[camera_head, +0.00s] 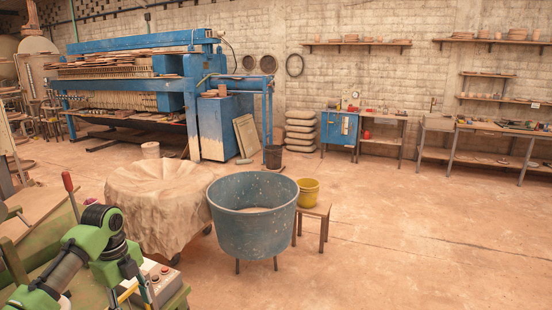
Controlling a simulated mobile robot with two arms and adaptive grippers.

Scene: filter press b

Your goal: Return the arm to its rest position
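My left arm (70,262), green and grey with a black joint, comes in at the lower left corner. Its gripper (131,294) points down over the green bench at the bottom edge. Its two grey fingers stand apart, and a yellow strip shows between them; I cannot tell what the strip belongs to. The fingertips are close to the bottom edge of the picture. My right arm and gripper are not in view.
A red-handled lever (68,182) stands behind the arm. A cloth-covered tub (150,215), blue tub (252,225) and stool (318,212) stand beyond. The floor at right is clear.

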